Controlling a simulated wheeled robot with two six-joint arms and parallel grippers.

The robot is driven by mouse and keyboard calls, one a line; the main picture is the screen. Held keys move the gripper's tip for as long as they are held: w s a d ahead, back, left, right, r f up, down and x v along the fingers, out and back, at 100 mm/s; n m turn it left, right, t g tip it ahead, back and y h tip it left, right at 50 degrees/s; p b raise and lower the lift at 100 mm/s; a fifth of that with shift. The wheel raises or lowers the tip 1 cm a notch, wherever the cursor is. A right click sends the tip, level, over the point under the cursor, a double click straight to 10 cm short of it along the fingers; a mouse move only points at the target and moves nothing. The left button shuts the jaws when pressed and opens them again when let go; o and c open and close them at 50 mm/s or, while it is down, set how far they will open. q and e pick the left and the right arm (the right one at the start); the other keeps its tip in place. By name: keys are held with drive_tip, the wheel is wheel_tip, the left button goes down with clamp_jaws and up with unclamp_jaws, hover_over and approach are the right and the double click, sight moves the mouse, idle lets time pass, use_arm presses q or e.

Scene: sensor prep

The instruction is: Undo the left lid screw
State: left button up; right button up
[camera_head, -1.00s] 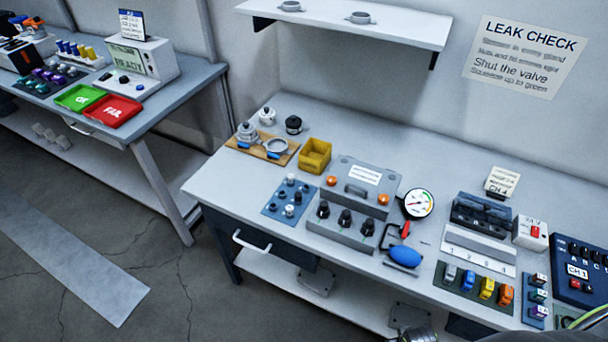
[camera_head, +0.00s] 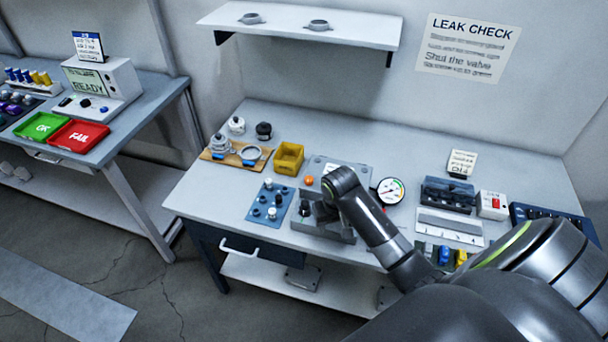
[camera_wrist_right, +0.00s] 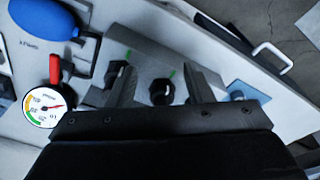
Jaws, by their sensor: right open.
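My right gripper (camera_head: 322,213) is just in front of the lid, over the grey block (camera_head: 318,233) with black knobs. In the right wrist view, my open right gripper (camera_wrist_right: 162,78) has its two fingers apart over that block, a black knob (camera_wrist_right: 162,92) showing between them. The orange screw is out of that view. My left gripper is not in view.
A yellow bin (camera_head: 289,157) and a blue mat with small fittings (camera_head: 270,201) lie left of the block. A pressure gauge (camera_head: 390,190) stands right of it. The wrist view shows a blue bulb (camera_wrist_right: 42,18) and a red-handled valve (camera_wrist_right: 55,68).

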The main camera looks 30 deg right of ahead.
drive_tip(key=w+d+r+m, duration=0.1)
drive_tip(key=w+r+m, duration=0.1)
drive_tip(key=w+r, duration=0.95)
wheel_tip(320, 180, up, 8)
drive_tip(key=m+g, duration=0.1)
drive_tip(key=m, duration=0.1)
hover_over(309, 178)
drive_tip(key=shift+y, duration=0.4)
wheel_tip(309, 178, down, 9)
drive_tip(key=b, duration=0.8)
wheel_tip(309, 178, down, 7)
drive_tip(key=shift+r+p, duration=0.15)
drive_tip(key=shift+p, duration=0.55)
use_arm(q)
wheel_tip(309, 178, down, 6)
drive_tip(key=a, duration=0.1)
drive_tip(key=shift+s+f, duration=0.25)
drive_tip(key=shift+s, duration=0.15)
use_arm(e)
drive_tip(key=shift+f, duration=0.65)
